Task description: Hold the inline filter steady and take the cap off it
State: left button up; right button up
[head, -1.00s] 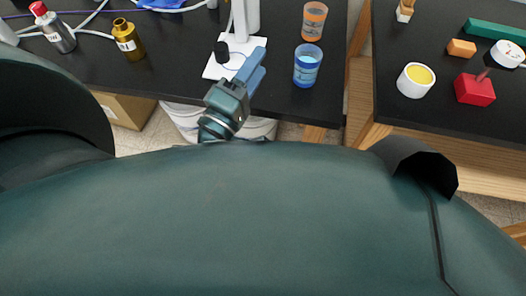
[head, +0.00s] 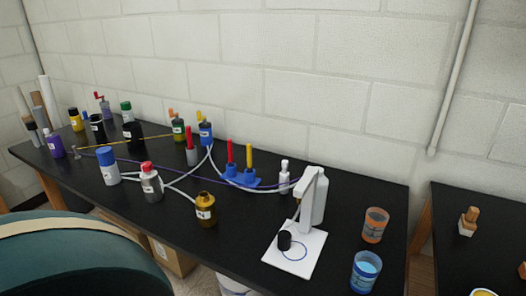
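Several capped cylinders stand on the black bench in the head view, and I cannot tell for sure which is the inline filter. A silver cylinder with a red cap (head: 150,182) stands upright near the front edge, with white tubing beside it. Left of it is a white and blue cylinder (head: 106,165), also by the white tubing. A blue container with a yellow top (head: 205,132) stands farther back where a white tube ends. The red cap is on the silver cylinder. Neither gripper is in view.
A gold bottle (head: 205,209) stands right of the silver cylinder. Blue holders with red and yellow sticks (head: 240,177) are behind. A white stand (head: 297,250), an orange cup (head: 375,225) and a blue cup (head: 365,271) occupy the right end. White tubing (head: 183,178) crosses the bench.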

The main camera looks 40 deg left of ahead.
aim_at(111, 175)
jog(key=u, duration=2.4)
jog(key=i+j+z, duration=0.25)
jog(key=i+j, duration=0.15)
jog(key=j, duration=0.2)
